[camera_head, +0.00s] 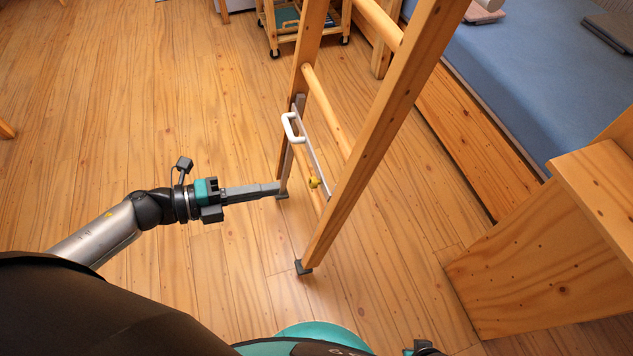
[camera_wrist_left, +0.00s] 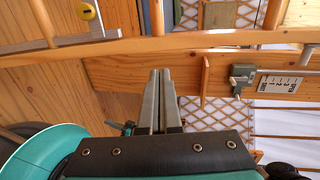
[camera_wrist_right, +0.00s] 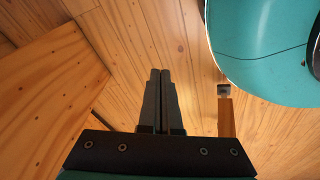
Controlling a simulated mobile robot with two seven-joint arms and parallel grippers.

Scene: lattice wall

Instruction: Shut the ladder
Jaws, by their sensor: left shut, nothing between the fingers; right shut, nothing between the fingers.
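The wooden ladder (camera_head: 377,143) stands on the floor in the middle of the head view, with two rails, round rungs and grey feet. My right gripper (camera_wrist_right: 160,72) is shut and empty above the floor.
A wooden bench or cabinet (camera_head: 540,270) stands at the right. A blue mattress (camera_head: 520,75) in a wooden frame lies behind the ladder. A small wheeled cart (camera_head: 285,40) stands at the back. The floor (camera_head: 130,110) at the left is mostly clear. Lattice (camera_wrist_left: 205,115) shows in the left wrist view.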

